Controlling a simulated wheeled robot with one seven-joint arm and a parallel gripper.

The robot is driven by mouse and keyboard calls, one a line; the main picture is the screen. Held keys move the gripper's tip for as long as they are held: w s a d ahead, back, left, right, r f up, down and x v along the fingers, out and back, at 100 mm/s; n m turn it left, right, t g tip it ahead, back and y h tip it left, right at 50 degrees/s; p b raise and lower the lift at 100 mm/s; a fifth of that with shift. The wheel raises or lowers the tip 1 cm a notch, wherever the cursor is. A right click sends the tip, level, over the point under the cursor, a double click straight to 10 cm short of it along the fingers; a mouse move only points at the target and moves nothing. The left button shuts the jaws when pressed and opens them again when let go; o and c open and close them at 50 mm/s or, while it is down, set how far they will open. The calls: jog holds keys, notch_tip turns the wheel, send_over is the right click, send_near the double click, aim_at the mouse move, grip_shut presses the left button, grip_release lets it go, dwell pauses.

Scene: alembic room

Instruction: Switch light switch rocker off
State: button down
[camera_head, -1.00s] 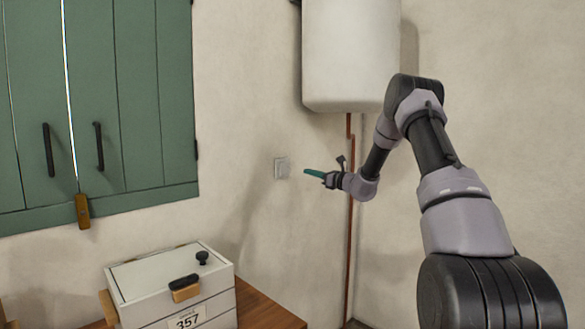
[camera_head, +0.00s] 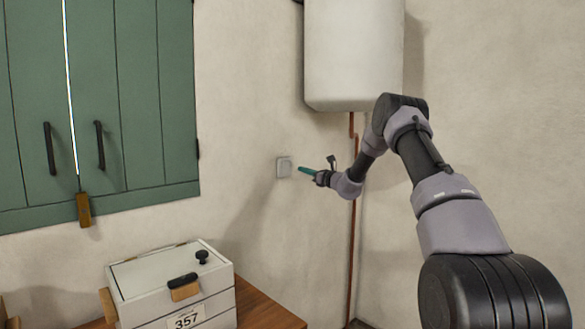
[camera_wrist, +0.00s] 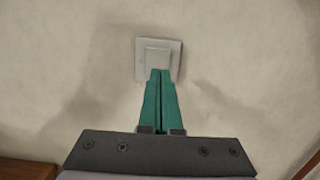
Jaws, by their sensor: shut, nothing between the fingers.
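The light switch (camera_head: 284,167) is a small pale square plate on the plaster wall, between the green shutters and the white tank. In the wrist view the switch plate (camera_wrist: 173,62) is ahead, with its raised rocker (camera_wrist: 157,55) near the middle. My gripper (camera_head: 299,168) is shut and empty, its green fingers pointing at the switch from the right. In the wrist view the closed fingertips (camera_wrist: 160,73) overlap the lower part of the plate, just below the rocker. I cannot tell whether they touch it.
A white box (camera_head: 165,274) numbered 357 stands on a wooden table (camera_head: 262,306) below left. The white tank (camera_head: 352,55) hangs above my gripper, with a copper pipe (camera_head: 352,240) running down behind my arm. Green shutters (camera_head: 130,90) are at left. The wall around the switch is bare.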

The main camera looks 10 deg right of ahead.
aim_at(287, 164)
jog(key=x, duration=0.7)
